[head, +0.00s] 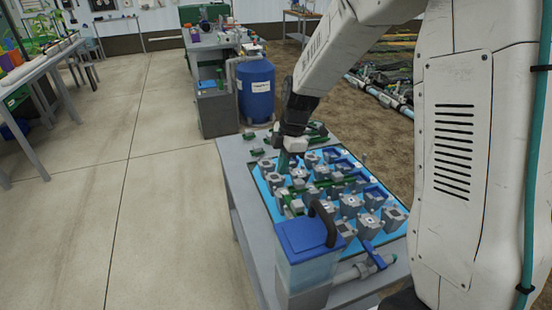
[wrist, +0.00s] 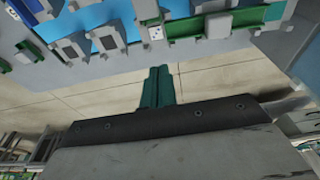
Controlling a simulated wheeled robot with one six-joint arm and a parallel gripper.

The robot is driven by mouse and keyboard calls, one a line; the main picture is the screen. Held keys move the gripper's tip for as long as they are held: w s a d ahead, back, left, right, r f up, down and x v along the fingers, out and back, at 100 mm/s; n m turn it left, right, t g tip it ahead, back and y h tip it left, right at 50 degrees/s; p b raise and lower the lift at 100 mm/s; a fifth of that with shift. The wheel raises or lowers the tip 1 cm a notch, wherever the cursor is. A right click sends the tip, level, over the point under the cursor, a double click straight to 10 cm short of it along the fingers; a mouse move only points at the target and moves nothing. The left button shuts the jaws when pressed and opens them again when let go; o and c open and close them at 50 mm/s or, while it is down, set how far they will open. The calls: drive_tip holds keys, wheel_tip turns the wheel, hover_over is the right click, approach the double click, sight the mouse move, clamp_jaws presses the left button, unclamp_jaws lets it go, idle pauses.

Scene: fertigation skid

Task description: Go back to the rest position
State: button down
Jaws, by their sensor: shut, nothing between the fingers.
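My gripper (head: 284,164) points down over the far left part of the skid bench in the head view, near the edge of the blue panel. Its two green fingers (wrist: 158,86) are together in the wrist view, with nothing between them. I cannot tell how far the fingertips are above the panel. The blue panel (head: 275,205) carries several grey blocks (head: 349,205), some with blue tops. My white arm (head: 335,50) reaches across from the right and hides part of the scene behind it.
A clear tank with a blue lid (head: 305,235) stands at the bench's near end. A blue valve handle (head: 372,255) is beside it. Loose green parts (head: 254,151) lie at the bench's far end. A blue drum (head: 256,92) stands beyond. The floor (head: 150,150) at left is clear.

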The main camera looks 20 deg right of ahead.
drive_tip(key=s+m, duration=0.2)
drive_tip(key=m, duration=0.1)
drive_tip(key=s+m+g, duration=0.1)
drive_tip(key=s+m, duration=0.2)
drive_tip(key=shift+d+r+g, duration=0.15)
drive_tip(key=shift+r+g, duration=0.05)
drive_tip(key=shift+g, duration=0.1)
drive_tip(key=s+d+r+m+t+h, duration=0.1)
drive_tip(key=s+r+m, duration=0.5)
drive_tip(key=s, duration=0.6)
drive_tip(key=s+d+r+m+t+h, duration=0.1)
drive_tip(key=s+d+r+m+t, duration=0.1)
drive_tip(key=s+r+m, duration=0.4)
drive_tip(key=s+r, duration=0.3)
drive_tip(key=s, duration=0.4)
drive_tip(key=shift+r, duration=0.3)
